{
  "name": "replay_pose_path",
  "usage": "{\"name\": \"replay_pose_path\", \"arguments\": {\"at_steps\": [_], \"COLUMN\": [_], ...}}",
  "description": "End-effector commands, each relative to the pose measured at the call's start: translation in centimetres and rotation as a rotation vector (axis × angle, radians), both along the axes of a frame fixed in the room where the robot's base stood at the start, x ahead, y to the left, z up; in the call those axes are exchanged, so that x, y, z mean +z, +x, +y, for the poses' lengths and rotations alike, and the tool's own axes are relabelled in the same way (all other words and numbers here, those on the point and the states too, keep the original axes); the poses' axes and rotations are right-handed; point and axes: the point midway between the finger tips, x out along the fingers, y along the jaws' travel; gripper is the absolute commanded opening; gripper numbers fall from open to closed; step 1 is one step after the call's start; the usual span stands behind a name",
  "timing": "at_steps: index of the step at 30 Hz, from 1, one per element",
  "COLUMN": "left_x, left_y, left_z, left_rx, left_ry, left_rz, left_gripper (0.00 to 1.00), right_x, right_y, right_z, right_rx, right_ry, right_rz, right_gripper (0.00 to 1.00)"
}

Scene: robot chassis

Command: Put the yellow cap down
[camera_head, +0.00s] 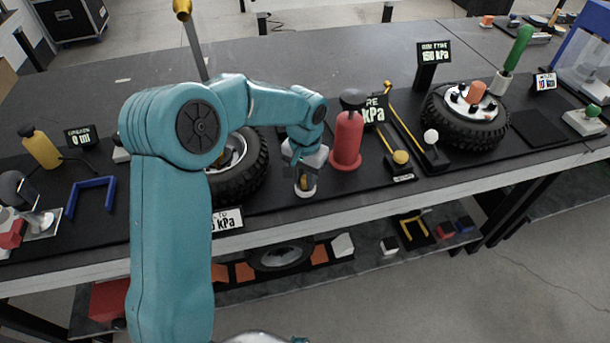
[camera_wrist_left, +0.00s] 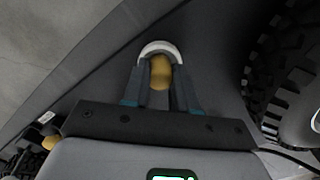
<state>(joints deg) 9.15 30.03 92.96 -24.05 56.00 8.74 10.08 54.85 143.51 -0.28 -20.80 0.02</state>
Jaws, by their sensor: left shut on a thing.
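My left gripper (camera_head: 305,178) points down at the front part of the bench, between the left tire and the red cylinder. In the left wrist view its two fingers are shut on the yellow cap (camera_wrist_left: 160,72). A white rounded rim (camera_wrist_left: 160,46) shows around the cap's far side; I cannot tell whether it is part of the cap or a separate piece. In the head view the fingers mostly hide the cap, and whether it touches the black mat (camera_head: 275,195) is unclear. My right gripper is not in view.
The left tire (camera_head: 250,177) stands close on the left, partly behind my arm. The red cylinder (camera_head: 347,140) stands close on the right, beside yellow-handled levers (camera_head: 400,157). The bench's front edge (camera_head: 330,217) is near. Another wheel (camera_head: 466,115) lies farther right.

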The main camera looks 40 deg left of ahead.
Motion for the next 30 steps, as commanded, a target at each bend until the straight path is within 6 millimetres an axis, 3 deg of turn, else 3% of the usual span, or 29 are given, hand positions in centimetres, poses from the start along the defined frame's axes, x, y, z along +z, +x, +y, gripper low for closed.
{"name": "replay_pose_path", "arguments": {"at_steps": [2, 3, 4, 5, 13, 17, 30], "left_x": [-0.4, -0.2, -0.2, -0.2, -0.1, 1.2, 10.6], "left_y": [0.0, 0.0, 0.0, 0.0, 0.0, 0.0, 0.1], "left_z": [0.0, 0.0, 0.0, 0.0, 0.0, 0.0, 0.0], "left_rx": [0.0, 0.0, 0.0, 0.0, 0.0, 0.0, 0.0], "left_ry": [0.0, 0.0, 0.0, 0.0, 0.0, 0.001, 0.001], "left_rz": [0.0, 0.0, 0.0, 0.001, 0.0, -0.002, -0.003], "left_gripper": [0.0, 0.4, 0.5, 0.53, 0.53, 0.53, 0.53], "right_x": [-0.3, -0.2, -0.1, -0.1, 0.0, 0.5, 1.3], "right_y": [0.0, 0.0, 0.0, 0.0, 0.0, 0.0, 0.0], "right_z": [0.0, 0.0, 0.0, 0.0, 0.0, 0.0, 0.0], "right_rx": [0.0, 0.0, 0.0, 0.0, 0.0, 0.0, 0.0], "right_ry": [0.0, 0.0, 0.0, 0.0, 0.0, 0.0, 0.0], "right_rz": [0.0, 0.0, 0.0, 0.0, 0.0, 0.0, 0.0], "right_gripper": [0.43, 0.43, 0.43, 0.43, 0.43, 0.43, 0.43]}}
